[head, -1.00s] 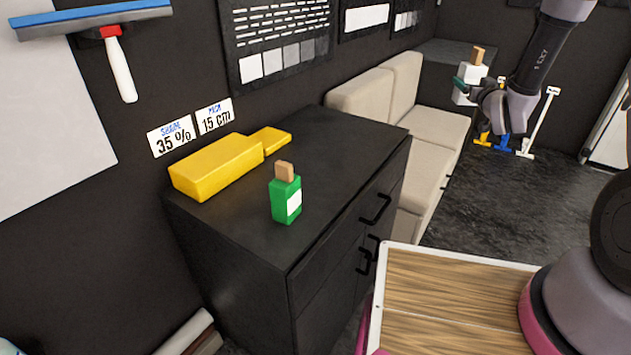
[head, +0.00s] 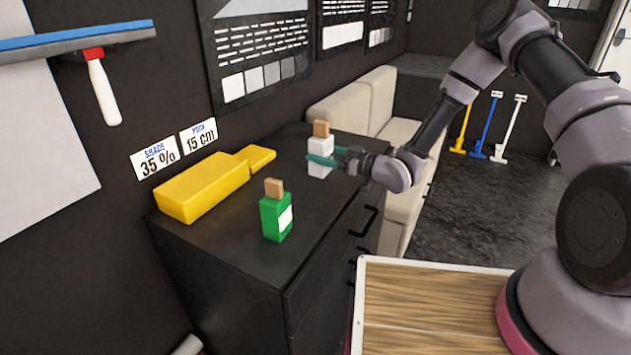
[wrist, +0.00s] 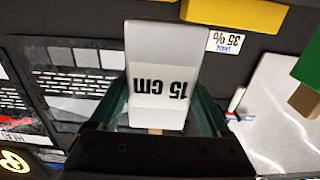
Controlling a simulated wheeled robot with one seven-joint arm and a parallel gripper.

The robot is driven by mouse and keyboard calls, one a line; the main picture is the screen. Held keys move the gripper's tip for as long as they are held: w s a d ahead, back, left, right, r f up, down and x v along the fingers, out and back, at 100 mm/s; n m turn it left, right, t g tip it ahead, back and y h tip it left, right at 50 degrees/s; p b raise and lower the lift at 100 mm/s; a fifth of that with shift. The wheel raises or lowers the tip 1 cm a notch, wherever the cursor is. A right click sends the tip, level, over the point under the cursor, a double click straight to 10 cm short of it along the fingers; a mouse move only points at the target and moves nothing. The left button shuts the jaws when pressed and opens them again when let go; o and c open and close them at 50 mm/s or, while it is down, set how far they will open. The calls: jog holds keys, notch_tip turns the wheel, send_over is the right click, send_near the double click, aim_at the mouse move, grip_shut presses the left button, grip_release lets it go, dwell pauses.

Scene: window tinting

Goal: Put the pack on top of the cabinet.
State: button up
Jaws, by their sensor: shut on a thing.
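The pack (head: 319,163) is a white block with a wooden cap. The wrist view shows it (wrist: 157,60) with "15 cm" printed on it. My gripper (head: 324,158) is shut on the pack, with teal fingers on either side, and holds it upright. The pack is over the far right part of the black cabinet (head: 225,240). I cannot tell whether its base touches the top, since the gripper and viewing angle leave that unclear.
A green pack with a wooden cap (head: 277,217) and a yellow block (head: 205,190) stand on the cabinet. A beige sofa (head: 350,103) is behind.

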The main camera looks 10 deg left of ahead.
aim_at(328, 173)
jog(key=shift+f, duration=3.1)
jog(key=shift+f, duration=0.1)
jog(key=o, duration=1.3)
jog(key=shift+d, duration=0.1)
